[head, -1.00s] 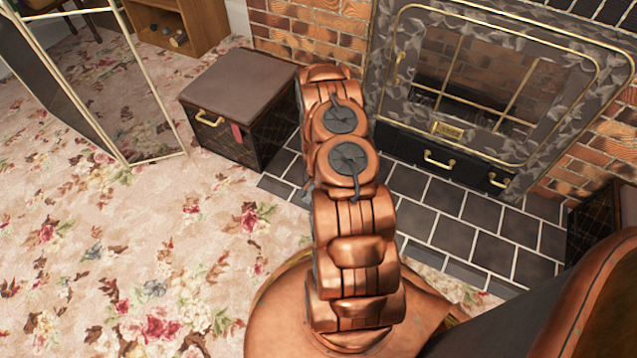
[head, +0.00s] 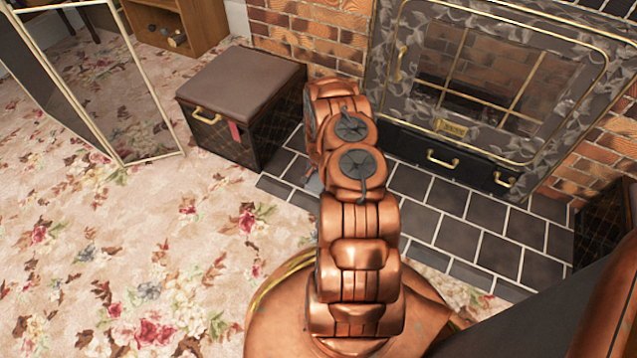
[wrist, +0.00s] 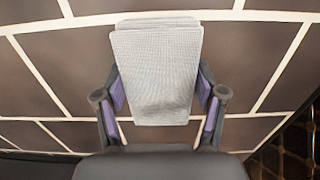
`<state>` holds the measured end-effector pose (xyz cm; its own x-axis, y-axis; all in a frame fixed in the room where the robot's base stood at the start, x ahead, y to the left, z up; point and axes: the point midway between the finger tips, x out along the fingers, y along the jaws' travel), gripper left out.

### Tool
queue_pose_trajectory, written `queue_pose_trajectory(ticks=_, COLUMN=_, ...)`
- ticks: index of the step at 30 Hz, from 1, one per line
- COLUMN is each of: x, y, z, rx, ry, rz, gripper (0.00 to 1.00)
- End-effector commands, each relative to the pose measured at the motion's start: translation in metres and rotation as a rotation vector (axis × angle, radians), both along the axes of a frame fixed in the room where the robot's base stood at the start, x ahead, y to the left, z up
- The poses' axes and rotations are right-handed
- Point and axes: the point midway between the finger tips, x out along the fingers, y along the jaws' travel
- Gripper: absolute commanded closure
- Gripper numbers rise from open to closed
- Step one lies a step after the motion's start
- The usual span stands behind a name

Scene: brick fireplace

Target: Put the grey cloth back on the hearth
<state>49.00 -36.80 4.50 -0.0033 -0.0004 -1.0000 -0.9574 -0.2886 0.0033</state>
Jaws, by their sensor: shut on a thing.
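The grey cloth (wrist: 156,60) is a light grey, finely woven, folded piece in the middle of the wrist view. My gripper (wrist: 160,92) has its two purple-padded fingers on either side of the cloth and is shut on it. Dark hearth tiles (wrist: 60,70) with pale joints lie behind the cloth. I cannot tell whether the cloth touches them. In the head view, the tiled hearth (head: 440,223) runs in front of the fireplace, and my arm hides the gripper and most or all of the cloth.
A dark box with a brown padded lid (head: 240,80) stands left of my arm by the hearth. The fireplace (head: 480,75) has a drawer with brass handles below. Another dark patterned box (head: 607,215) is at right. Flowered carpet (head: 110,240) is clear at left.

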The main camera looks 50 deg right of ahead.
Motion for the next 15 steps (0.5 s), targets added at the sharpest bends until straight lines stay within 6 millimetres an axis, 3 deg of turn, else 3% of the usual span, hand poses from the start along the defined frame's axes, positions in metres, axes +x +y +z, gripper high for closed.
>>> queue_pose_trajectory(ticks=12, x=0.0007, y=-0.0001, z=-0.0069, rx=-0.001, ry=-0.001, rz=0.001, gripper=0.68)
queue_pose_trajectory(ticks=13, x=0.0007, y=-0.0002, z=-0.0071, rx=-0.001, ry=-0.001, rz=0.001, gripper=0.29)
queue_pose_trajectory(ticks=15, x=0.0007, y=-0.0004, z=-0.0066, rx=-0.002, ry=-0.002, rz=0.000, gripper=0.22)
